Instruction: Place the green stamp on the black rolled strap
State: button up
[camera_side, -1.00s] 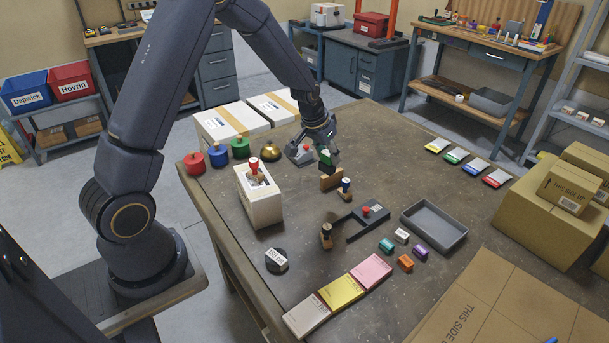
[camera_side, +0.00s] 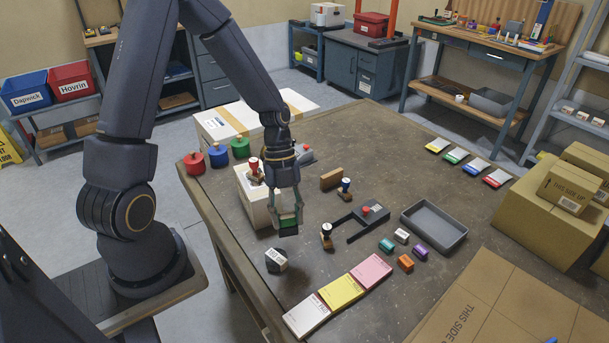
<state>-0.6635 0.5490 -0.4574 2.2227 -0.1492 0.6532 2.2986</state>
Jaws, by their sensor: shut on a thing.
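My gripper (camera_side: 286,212) is shut on the green stamp (camera_side: 288,226), a small dark green block with a dark underside. It holds the stamp above the table, just right of the white box. The black rolled strap (camera_side: 277,262), a dark round shape with a white label, sits on the table lower left of the stamp. Stamp and strap are clearly apart in the picture.
The white box (camera_side: 262,208) with a red-topped stamp stands beside my gripper. Stamps with dark (camera_side: 326,232) and blue (camera_side: 345,187) tops stand to the right. Pink, yellow and white pads (camera_side: 342,291) lie in front. A grey tray (camera_side: 434,225) is farther right.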

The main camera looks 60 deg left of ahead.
jog(key=s+m, duration=0.1)
jog(key=s, duration=0.2)
send_over(276, 256)
jog(key=shift+n, duration=0.3)
notch_tip(276, 256, down, 7)
jog(key=shift+r, duration=0.1)
jog(key=o, duration=1.1)
jog(key=shift+o, duration=0.2)
